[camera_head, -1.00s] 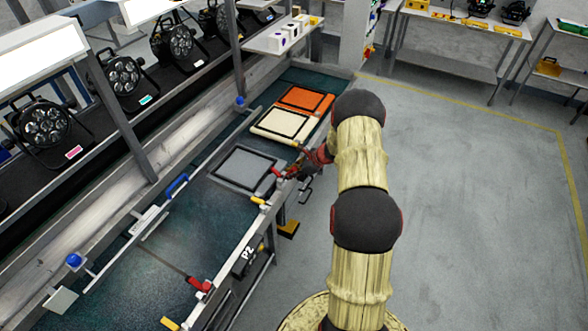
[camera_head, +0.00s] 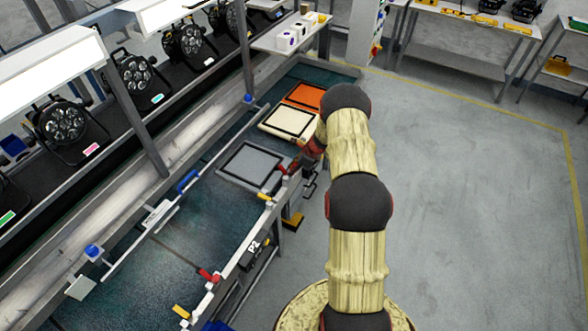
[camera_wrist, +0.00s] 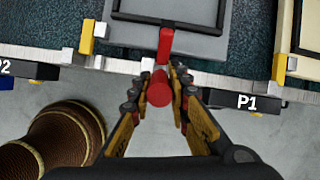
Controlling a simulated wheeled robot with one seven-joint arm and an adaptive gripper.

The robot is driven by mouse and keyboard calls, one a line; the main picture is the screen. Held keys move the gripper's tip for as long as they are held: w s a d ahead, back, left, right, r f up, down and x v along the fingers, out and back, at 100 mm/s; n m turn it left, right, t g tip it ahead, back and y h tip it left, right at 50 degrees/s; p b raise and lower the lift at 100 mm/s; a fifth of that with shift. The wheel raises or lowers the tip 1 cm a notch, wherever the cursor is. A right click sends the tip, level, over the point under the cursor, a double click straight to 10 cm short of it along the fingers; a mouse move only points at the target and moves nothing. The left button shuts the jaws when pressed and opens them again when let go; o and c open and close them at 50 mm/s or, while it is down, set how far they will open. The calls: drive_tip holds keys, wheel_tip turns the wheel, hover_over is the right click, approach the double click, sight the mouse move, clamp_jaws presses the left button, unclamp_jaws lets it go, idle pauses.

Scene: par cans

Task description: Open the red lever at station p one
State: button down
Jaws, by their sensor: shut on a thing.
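The red lever (camera_wrist: 159,88) shows in the wrist view, with its arm reaching up over the grey tray's edge and its round knob between my fingers. My gripper (camera_wrist: 160,92) is shut on it, one finger on each side of the knob. The P1 label (camera_wrist: 247,102) is on the rail just right of my gripper. In the head view my gripper (camera_head: 296,168) is at the bench's front rail beside the grey tray (camera_head: 238,178); my arm partly hides the lever there.
Yellow stops (camera_wrist: 87,38) stand on the rail either side of the lever. A cream tray (camera_head: 272,130) and an orange tray (camera_head: 303,97) lie farther along the bench. Another red lever (camera_head: 208,275) is near the P2 label (camera_head: 253,246). The floor (camera_head: 450,180) at right is clear.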

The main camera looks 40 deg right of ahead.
drive_tip(key=c, duration=1.7)
unclamp_jaws()
drive_tip(key=shift+c, duration=0.2)
drive_tip(key=shift+o, duration=0.4)
drive_tip(key=v, duration=1.2)
